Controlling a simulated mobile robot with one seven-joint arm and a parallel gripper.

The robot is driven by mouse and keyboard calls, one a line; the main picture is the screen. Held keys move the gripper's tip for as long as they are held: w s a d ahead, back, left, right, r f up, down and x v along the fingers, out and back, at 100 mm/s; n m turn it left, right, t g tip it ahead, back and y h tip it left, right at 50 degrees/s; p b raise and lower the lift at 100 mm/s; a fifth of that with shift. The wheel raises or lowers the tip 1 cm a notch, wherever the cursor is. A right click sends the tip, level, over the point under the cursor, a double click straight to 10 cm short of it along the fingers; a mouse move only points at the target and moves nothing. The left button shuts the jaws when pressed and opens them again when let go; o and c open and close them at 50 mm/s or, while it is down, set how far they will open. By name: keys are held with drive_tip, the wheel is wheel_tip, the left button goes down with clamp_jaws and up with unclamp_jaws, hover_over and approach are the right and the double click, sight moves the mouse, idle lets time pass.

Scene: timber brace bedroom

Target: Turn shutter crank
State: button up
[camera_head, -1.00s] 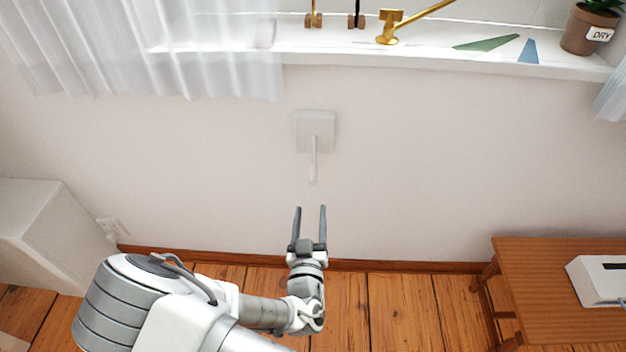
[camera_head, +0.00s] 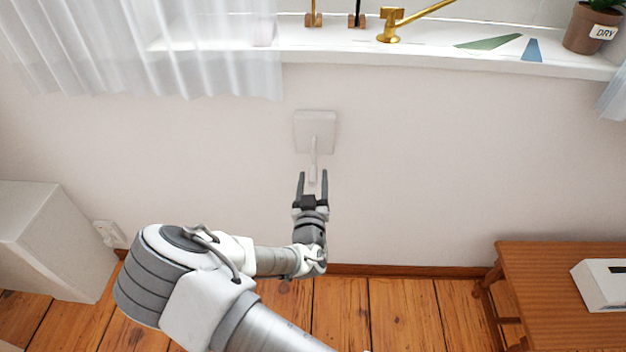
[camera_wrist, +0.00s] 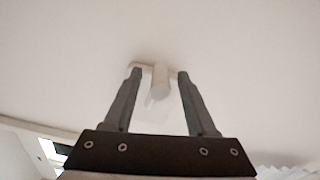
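The shutter crank (camera_head: 314,130) is a white square plate on the wall below the window sill, with a thin pale handle (camera_head: 313,168) hanging down from it. My gripper (camera_head: 313,174) is open, its fingers pointing up the wall, one on each side of the handle's lower end. In the wrist view the crank's pale knob-like handle (camera_wrist: 160,80) shows between the two tips of my gripper (camera_wrist: 158,75), with gaps on both sides. Whether the fingers are level with the handle in depth I cannot tell.
The window sill (camera_head: 440,58) above bears a brass lamp-like fitting (camera_head: 389,27) and a potted plant (camera_head: 590,28). A sheer curtain (camera_head: 200,50) hangs at upper left. A white cabinet (camera_head: 40,240) stands left and a wooden table (camera_head: 545,300) right. The wall around the crank is clear.

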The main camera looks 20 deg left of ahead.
clamp_jaws()
idle(1.3)
